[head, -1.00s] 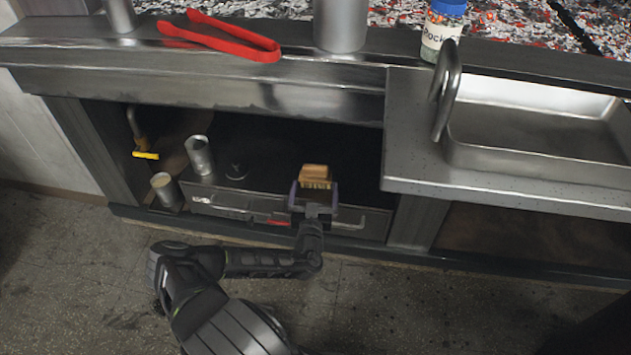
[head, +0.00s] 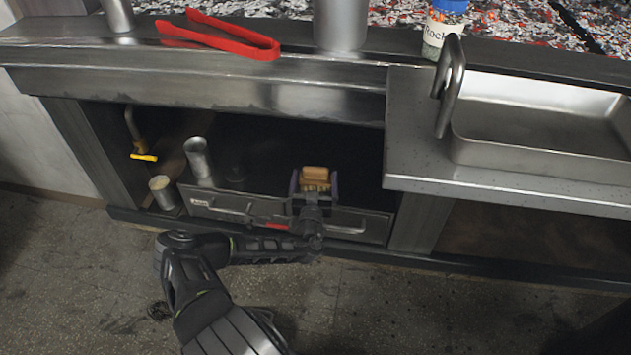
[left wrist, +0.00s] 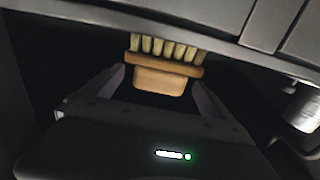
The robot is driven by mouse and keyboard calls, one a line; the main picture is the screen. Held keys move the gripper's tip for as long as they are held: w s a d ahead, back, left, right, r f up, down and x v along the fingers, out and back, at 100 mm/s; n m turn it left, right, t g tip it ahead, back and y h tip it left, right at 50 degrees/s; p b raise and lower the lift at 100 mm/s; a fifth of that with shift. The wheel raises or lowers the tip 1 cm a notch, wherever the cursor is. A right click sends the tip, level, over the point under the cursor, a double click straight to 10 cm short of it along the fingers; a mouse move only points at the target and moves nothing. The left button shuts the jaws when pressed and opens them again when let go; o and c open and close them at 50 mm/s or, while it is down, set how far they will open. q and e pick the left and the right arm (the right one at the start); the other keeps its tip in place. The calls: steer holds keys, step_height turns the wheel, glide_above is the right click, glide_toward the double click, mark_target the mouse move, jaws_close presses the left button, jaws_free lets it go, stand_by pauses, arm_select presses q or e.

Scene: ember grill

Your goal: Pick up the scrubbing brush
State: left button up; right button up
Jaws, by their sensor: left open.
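The scrubbing brush (head: 316,178) has a tan wooden body and pale bristles. In the head view it is at the shelf opening under the counter, between the fingers of my left gripper (head: 315,183). The left wrist view shows the brush (left wrist: 163,72) upside down in the picture, with its handle between the two purple fingers of my left gripper (left wrist: 160,88). The fingers are open, with dark gaps between them and the handle. Part of the brush is hidden by the gripper in the head view. My right gripper is not in view.
Two metal cups (head: 198,160) (head: 163,190) stand to the left in the opening. A yellow-handled valve (head: 144,157) is behind them. A metal front with handles (head: 235,207) lies below the brush. The counter edge (head: 220,85) overhangs above, with red tongs (head: 225,35) on top.

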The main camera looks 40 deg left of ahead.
arm_select(q)
steer(key=x, duration=0.2)
steer(key=shift+w+a, duration=0.2)
steer(key=shift+w, duration=0.05)
steer(key=shift+c, duration=0.2)
steer(key=c, duration=1.5)
steer(key=shift+r, duration=0.1)
steer(key=shift+c, duration=0.3)
step_height(320, 180, up, 9)
steer(key=p, duration=0.3)
steer(key=shift+p, duration=0.4)
steer(key=shift+r, duration=0.45)
